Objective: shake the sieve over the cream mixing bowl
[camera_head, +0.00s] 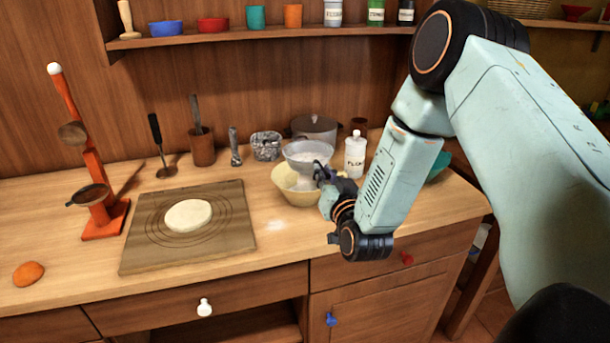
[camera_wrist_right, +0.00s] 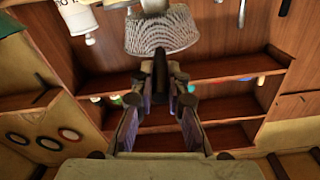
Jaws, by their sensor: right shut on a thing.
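The sieve (camera_head: 308,153) is a grey mesh bowl with pale powder inside. It is held just above the cream mixing bowl (camera_head: 291,190), which stands on the counter and is partly covered by the sieve and my gripper. My right gripper (camera_head: 325,173) is shut on the sieve's handle, at the right side of the cream bowl. In the right wrist view the sieve's mesh (camera_wrist_right: 163,33) shows beyond the fingertips (camera_wrist_right: 160,85), with the dark handle between them. My left gripper is in neither view.
A white flour bottle (camera_head: 355,157) stands close to the right of the sieve, and a lidded pot (camera_head: 315,128) is behind it. A wooden board (camera_head: 236,225) with round dough (camera_head: 188,215) lies to the left. An orange stand (camera_head: 104,213) is farther left. The front counter is mostly clear.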

